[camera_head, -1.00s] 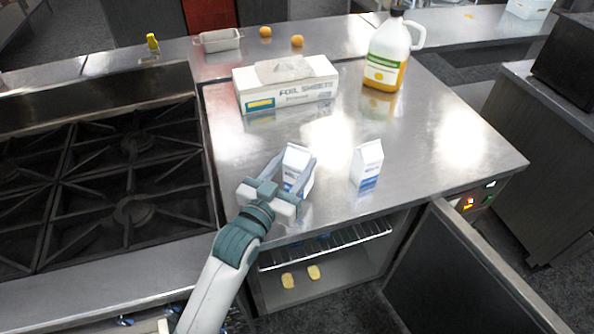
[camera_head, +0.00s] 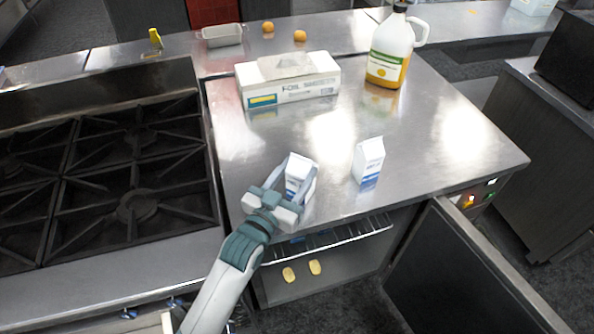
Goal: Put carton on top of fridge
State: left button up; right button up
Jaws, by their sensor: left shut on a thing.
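My left gripper (camera_head: 287,193) is shut on a white and blue milk carton (camera_head: 298,170), upright at the front left of the steel counter top of the fridge (camera_head: 420,153). I cannot tell whether the carton touches the surface. A second, similar carton (camera_head: 368,161) stands upright on the same top, to the right and apart from the gripper. The fridge's door (camera_head: 455,275) hangs open at the front, showing a wire shelf (camera_head: 330,237) and two yellow pieces (camera_head: 302,270) below it. My right gripper is out of view.
A foil sheets box (camera_head: 290,85) and a jug of orange liquid (camera_head: 391,50) stand at the back of the top. The stove (camera_head: 125,190) adjoins on the left. A loaf pan (camera_head: 222,37) and two orange round items stand behind. The right part of the top is clear.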

pick_arm(q)
jog(key=o, duration=1.4)
jog(key=shift+f, duration=0.1)
jog(key=shift+s+a+b, duration=0.3)
jog(key=shift+s, duration=0.25)
jog(key=b+v, duration=0.3)
jog(key=v, duration=0.7)
jog(key=shift+s+a, duration=0.1)
jog(key=shift+s, duration=0.25)
